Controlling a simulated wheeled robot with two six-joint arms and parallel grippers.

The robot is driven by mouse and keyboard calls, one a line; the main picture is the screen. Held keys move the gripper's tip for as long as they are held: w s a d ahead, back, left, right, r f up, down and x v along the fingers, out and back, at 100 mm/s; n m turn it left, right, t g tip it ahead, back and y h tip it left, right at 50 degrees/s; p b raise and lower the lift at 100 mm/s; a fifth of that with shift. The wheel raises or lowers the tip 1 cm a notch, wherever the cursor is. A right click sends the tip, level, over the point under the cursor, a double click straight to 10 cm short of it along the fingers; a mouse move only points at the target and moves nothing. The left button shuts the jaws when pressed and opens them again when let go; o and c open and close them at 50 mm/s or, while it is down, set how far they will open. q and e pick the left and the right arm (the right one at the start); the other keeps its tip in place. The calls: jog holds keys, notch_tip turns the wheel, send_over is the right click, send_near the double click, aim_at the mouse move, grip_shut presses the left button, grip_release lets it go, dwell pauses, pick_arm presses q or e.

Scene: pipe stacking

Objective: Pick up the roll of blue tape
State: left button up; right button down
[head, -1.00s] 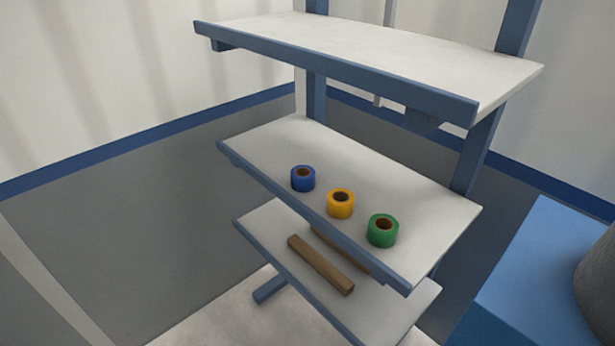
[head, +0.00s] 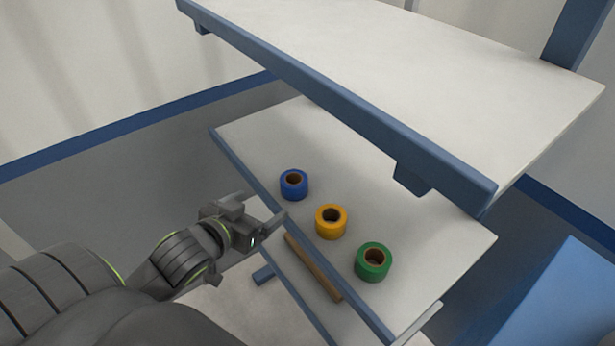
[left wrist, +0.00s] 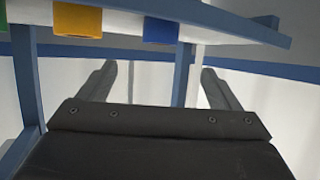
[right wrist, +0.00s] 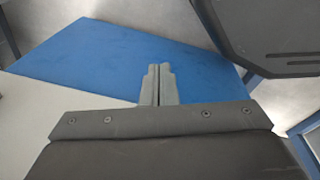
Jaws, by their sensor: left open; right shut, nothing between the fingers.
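The roll of blue tape (head: 294,185) stands on the middle shelf (head: 430,240), at the far left of a row of three rolls. My right gripper (right wrist: 158,72) is shut and empty, seen only in the right wrist view over a blue surface.
A yellow roll (head: 331,222) and a green roll (head: 373,262) stand to the right of the blue one. The upper shelf (head: 420,75) overhangs the middle shelf. A brown bar (head: 313,268) lies on the lower shelf. A blue box (head: 560,300) is at the right.

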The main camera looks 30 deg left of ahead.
aim_at(296, 182)
pick_arm(q)
jog(key=x, duration=1.7)
jog(key=shift+a+p, duration=0.1)
jog(key=shift+p, duration=0.25)
jog(key=shift+s, duration=0.1)
jog(key=c, duration=1.1)
